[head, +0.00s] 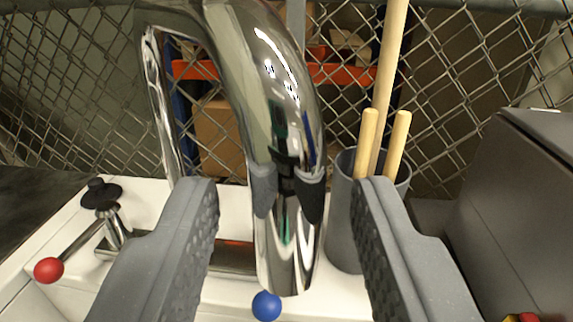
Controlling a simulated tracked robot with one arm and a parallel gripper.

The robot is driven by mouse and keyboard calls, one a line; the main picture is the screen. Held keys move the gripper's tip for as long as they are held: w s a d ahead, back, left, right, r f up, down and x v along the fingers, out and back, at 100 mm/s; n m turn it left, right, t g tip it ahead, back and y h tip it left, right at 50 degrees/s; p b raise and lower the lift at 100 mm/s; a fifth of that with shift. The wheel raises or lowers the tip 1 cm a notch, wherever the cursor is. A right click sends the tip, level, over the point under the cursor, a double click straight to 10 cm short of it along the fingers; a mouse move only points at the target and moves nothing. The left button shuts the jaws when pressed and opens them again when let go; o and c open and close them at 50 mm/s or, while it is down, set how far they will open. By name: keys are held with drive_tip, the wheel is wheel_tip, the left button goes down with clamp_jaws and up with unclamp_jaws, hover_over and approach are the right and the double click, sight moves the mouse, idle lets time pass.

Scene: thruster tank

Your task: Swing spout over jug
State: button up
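The spout (265,90) is a thick chrome tube that rises at the back and curves forward and down, its mouth low in the middle of the picture. My gripper (286,190) is open, with one grey finger on each side of the spout's downward end. Gaps show between the spout and both fingers, so no grip is visible. The spout mirrors the dark fingers. I cannot make out a jug in this view.
A red-knobbed lever (48,270) and a blue knob (266,306) sit at the white basin (60,235). A grey cylinder (342,225) holding wooden sticks stands close right of the spout. A dark grey box (520,200) is at right. A chain-link fence (470,60) closes the back.

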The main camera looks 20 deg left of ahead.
drive_tip(key=shift+w+a+r, duration=0.2)
drive_tip(key=shift+a, duration=0.05)
drive_tip(key=shift+w+a+f, duration=0.1)
drive_tip(key=shift+w+f, duration=0.05)
drive_tip(key=shift+w, duration=0.4)
drive_tip(key=shift+w+f+p, duration=0.15)
drive_tip(key=shift+w+p, duration=0.1)
drive_tip(key=shift+p, duration=0.05)
clamp_jaws()
